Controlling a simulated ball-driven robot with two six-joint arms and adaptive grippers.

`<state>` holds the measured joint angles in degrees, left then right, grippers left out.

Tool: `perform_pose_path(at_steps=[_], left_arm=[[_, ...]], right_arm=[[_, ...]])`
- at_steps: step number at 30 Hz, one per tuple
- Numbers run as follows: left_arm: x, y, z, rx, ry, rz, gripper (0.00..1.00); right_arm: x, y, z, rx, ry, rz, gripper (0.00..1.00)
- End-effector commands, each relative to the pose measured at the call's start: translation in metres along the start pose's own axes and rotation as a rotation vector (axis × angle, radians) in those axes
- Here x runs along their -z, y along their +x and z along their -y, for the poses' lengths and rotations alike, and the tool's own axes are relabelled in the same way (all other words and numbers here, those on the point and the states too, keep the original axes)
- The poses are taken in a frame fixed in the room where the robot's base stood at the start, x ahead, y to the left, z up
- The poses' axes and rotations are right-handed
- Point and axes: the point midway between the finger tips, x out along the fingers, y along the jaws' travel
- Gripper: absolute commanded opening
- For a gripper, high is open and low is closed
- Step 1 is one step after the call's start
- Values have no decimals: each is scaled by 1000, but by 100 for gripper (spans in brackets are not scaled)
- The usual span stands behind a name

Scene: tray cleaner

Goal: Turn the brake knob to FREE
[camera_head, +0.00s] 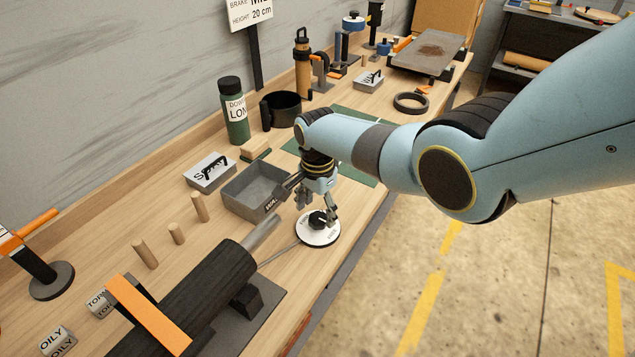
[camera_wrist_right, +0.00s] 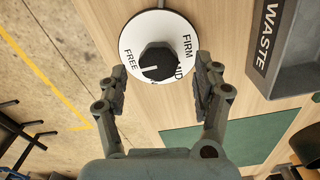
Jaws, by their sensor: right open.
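The brake knob is a black, faceted knob (camera_wrist_right: 157,60) on a round white dial (camera_wrist_right: 146,28) marked FIRM, MID and FREE. A white line on the knob points left in the right wrist view, near the FREE lettering. In the head view the dial (camera_head: 318,236) lies on the bench near its front edge. My right gripper (camera_wrist_right: 160,68) is open, its two fingers on either side of the knob, with gaps visible. In the head view the right gripper (camera_head: 318,212) is just above the dial. My left gripper is not in view.
A grey WASTE bin (camera_head: 240,197) stands left of the dial. A dark cylinder (camera_head: 205,290) on a stand, with a metal rod, lies in front of it. Wooden pegs (camera_head: 199,208) and a green bottle (camera_head: 234,112) stand farther left. A green mat (camera_head: 355,171) lies behind the gripper.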

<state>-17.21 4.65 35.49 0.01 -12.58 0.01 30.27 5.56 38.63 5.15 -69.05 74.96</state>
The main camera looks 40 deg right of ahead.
Motion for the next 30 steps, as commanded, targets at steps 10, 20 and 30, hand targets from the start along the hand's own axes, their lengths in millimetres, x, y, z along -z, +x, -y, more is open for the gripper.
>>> perform_pose_path(at_steps=[10, 20, 30], left_arm=[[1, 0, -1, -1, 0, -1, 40], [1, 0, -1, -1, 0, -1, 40], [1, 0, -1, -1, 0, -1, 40]], right_arm=[[0, -64, 0, 4, 0, -1, 67], [0, -98, -1, 1, 1, 0, 67], [0, -98, -1, 0, 1, 0, 67]])
